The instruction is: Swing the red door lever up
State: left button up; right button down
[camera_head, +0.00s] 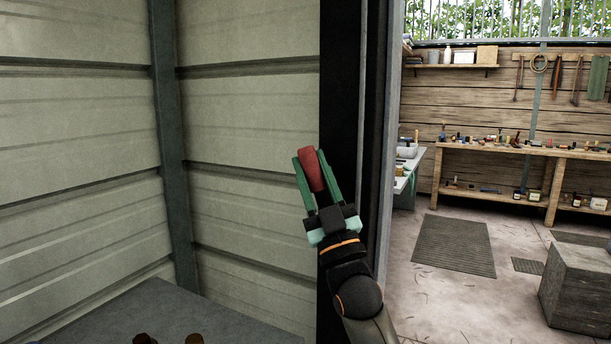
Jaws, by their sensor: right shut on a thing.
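The red door lever (313,170) shows against the dark door post, near the middle of the head view. Its red end sticks up, tilted slightly to the left. My right gripper (310,172) comes up from below, with its green fingers on both sides of the lever, and is shut on it. The lever's lower part and its pivot are hidden behind the fingers and the gripper body. My left gripper is not in view.
A dark vertical post (340,80) stands right behind the gripper. Corrugated panels (245,120) close off the left. A grey surface (190,315) is at bottom left. Past the opening are a workbench (540,152), a floor mat (453,245) and a grey block (580,290).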

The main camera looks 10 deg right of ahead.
dwell(0.3)
jog(key=c, duration=0.5)
grip_release()
jog(key=shift+b+v, duration=0.9)
jog(key=shift+v, duration=5.35)
